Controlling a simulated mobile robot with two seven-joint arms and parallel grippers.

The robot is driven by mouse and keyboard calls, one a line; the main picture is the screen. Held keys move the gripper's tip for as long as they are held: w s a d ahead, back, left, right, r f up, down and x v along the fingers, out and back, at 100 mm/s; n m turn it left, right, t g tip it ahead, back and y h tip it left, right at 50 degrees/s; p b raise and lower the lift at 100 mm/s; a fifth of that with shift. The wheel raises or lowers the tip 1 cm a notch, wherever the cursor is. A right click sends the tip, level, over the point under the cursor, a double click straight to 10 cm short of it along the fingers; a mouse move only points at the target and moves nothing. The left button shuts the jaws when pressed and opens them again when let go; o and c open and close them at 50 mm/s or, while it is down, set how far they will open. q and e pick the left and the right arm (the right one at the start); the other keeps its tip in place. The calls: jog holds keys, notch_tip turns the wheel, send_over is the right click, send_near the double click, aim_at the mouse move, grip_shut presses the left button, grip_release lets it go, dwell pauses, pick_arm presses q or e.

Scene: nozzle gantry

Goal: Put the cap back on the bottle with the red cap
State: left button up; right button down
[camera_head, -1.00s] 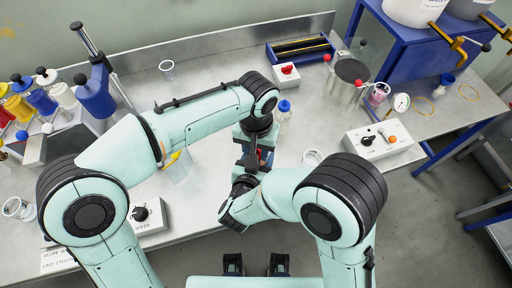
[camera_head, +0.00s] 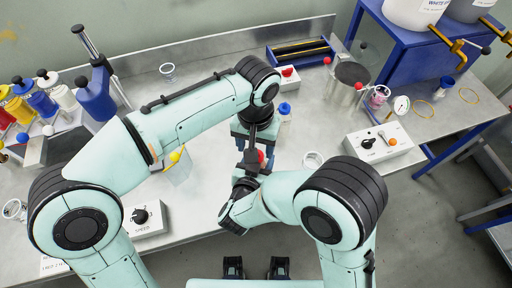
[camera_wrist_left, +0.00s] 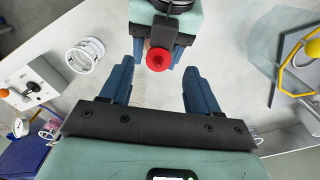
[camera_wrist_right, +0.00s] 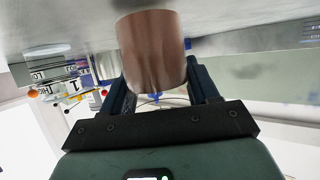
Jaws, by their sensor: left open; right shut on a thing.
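A brown bottle (camera_wrist_right: 155,48) stands out between the fingers of my right gripper (camera_wrist_right: 158,80), which is shut on it. The red cap (camera_wrist_left: 160,58) shows at the bottle's end in the left wrist view and as a small red spot in the head view (camera_head: 261,156). The cap seems to be on the bottle's mouth; how it is seated cannot be told. My left gripper (camera_wrist_left: 164,68) is open, its fingers apart on either side of the cap and not visibly touching it. In the head view the arms hide most of the bottle.
A blue-capped bottle (camera_head: 284,111) stands close behind the grippers. A clear ring-like container (camera_head: 313,160) and a switch box (camera_head: 378,142) are to the right. A yellow-tipped clear container (camera_head: 178,167) and a speed control box (camera_head: 145,216) are to the left.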

pick_arm(q)
jog(key=shift+r, duration=0.1)
jog(key=shift+o, duration=0.6)
jog(key=shift+d+r, duration=0.5)
jog(key=shift+r, duration=0.05)
notch_tip(320, 180, up, 6)
jog(key=w, duration=0.1)
jog(key=shift+a, duration=0.35)
notch_tip(320, 180, down, 12)
jog(key=shift+r, duration=0.1)
